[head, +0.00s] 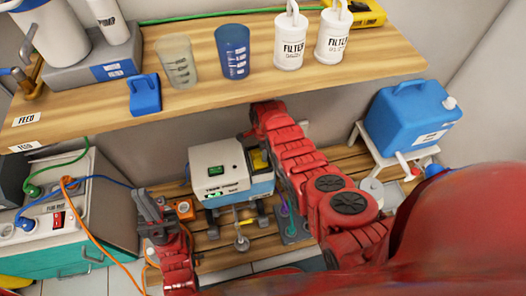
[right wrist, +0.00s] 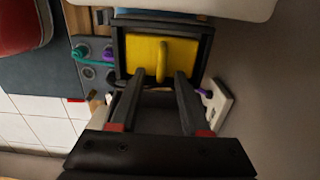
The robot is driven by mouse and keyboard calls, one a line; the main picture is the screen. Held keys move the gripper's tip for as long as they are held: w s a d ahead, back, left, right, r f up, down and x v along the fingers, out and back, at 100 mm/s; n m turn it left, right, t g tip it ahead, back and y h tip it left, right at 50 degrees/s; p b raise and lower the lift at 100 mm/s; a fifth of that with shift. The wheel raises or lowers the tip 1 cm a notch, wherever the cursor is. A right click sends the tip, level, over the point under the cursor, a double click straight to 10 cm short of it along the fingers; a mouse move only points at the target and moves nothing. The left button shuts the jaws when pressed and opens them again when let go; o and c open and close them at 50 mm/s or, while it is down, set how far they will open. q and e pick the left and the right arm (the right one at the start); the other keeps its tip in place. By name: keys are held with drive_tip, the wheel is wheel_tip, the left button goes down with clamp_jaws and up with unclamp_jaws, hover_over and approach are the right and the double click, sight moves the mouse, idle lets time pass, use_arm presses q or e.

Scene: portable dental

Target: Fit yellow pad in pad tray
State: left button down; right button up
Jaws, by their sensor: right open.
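The yellow pad (right wrist: 148,60), a flat block with a raised yellow handle, lies inside the dark frame of the pad tray (right wrist: 119,56) in the right wrist view. I cannot tell how deep it sits. In the head view the yellow pad (head: 259,160) shows at the right side of the white device (head: 219,169), partly behind my right arm. My right gripper (right wrist: 161,76) is open, its fingertips over the pad's near part on either side of the handle's lower end. I cannot tell whether they touch it. My left gripper (head: 151,207) is raised left of the device; its jaws are unclear.
A wooden shelf (head: 200,98) with cups and filter bottles hangs above the device. A blue jug (head: 409,118) stands on a white stand at the right. A teal-fronted cabinet with cables (head: 62,232) is at the left. A dark plate with coloured connectors (right wrist: 92,63) lies beside the tray.

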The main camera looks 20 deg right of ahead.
drive_tip(key=shift+w+r, duration=0.1)
drive_tip(key=shift+r, duration=0.45)
wheel_tip(320, 180, up, 11)
drive_tip(key=p, duration=0.2)
